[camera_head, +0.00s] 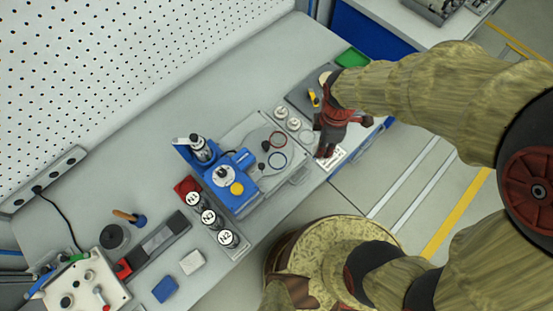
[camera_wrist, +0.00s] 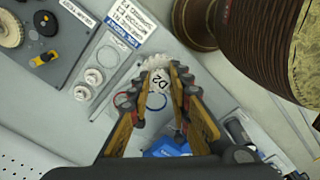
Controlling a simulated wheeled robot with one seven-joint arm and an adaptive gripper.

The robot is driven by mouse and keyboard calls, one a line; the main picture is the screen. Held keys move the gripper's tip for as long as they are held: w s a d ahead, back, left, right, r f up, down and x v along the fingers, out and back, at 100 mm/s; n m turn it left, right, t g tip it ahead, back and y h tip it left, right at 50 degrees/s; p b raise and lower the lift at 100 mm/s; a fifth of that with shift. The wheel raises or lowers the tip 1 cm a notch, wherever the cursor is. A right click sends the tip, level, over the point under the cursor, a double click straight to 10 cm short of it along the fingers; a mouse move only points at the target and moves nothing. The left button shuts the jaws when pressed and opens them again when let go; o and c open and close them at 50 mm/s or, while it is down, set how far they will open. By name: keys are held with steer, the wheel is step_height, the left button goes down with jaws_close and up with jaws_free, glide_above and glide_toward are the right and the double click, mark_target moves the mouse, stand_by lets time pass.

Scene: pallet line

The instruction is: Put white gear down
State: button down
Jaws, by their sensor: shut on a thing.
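My gripper (camera_wrist: 166,75) is shut on a white gear (camera_wrist: 155,62), whose toothed edge shows between the fingertips in the wrist view. Part of the gear is hidden by the fingers. A round "D2" label (camera_wrist: 163,89) shows between the fingers, just beyond the gear. In the head view my gripper (camera_head: 331,135) is above the right end of the workbench, near its front edge. The gear cannot be made out there. Whether the gear touches anything below is not clear.
White rings (camera_head: 282,113) lie on the bench left of my gripper. A grey tray (camera_head: 255,130) holds red and blue rings beside a blue machine (camera_head: 232,182). Black "N" pieces (camera_head: 208,217) stand in front. A dark board (camera_wrist: 50,30) carries a yellow clip and beige wheel.

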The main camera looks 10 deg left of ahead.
steer(key=a+f, duration=0.3)
steer(key=a, duration=0.1)
steer(key=a+f, duration=0.2)
steer(key=a, duration=0.2)
steer(key=w+a+f, duration=0.1)
steer(key=a+f, duration=0.2)
steer(key=a, duration=0.1)
steer(key=shift+a+f+b, duration=0.2)
steer(key=shift+f+b, duration=0.1)
steer(key=shift+b, duration=0.05)
steer(key=shift+a+f, duration=0.25)
steer(key=shift+f, duration=0.15)
steer(key=shift+a+f, duration=0.2)
steer(key=shift+f, duration=1.45)
steer(key=shift+f, duration=0.1)
steer(key=c, duration=1.6)
jaws_free()
steer(key=shift+c, duration=0.2)
step_height(320, 180, up, 12)
steer(key=shift+p, duration=0.4)
